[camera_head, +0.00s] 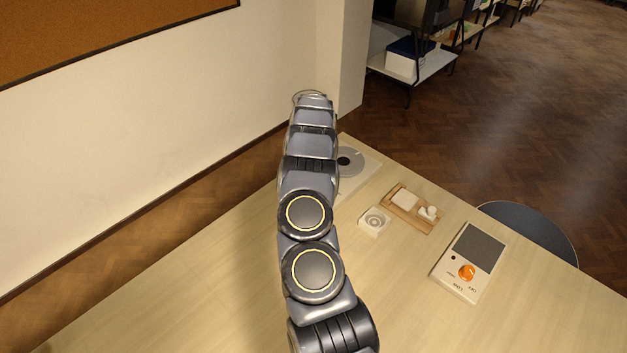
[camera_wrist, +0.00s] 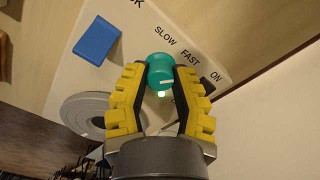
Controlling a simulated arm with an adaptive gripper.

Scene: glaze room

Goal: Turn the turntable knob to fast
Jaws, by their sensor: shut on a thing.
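The turntable unit is a pale panel (camera_wrist: 190,17) in the wrist view, with the printed words SLOW, FAST and ON. A teal knob (camera_wrist: 158,66) stands on it below the words SLOW and FAST. My gripper (camera_wrist: 161,74) has its yellow fingers closed on opposite sides of the knob. A short pale mark shows on the knob, but which label it points to is unclear. A grey round platter (camera_wrist: 85,108) is at the left. In the head view the platter (camera_head: 351,159) shows partly behind my arm; the knob and gripper are hidden there.
A blue block-shaped part (camera_wrist: 97,40) sits on the panel left of the knob. In the head view, a small white dish (camera_head: 375,221), a wooden tray (camera_head: 413,213) and a white device with an orange knob (camera_head: 466,272) stand right of my arm. The wall is on the left.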

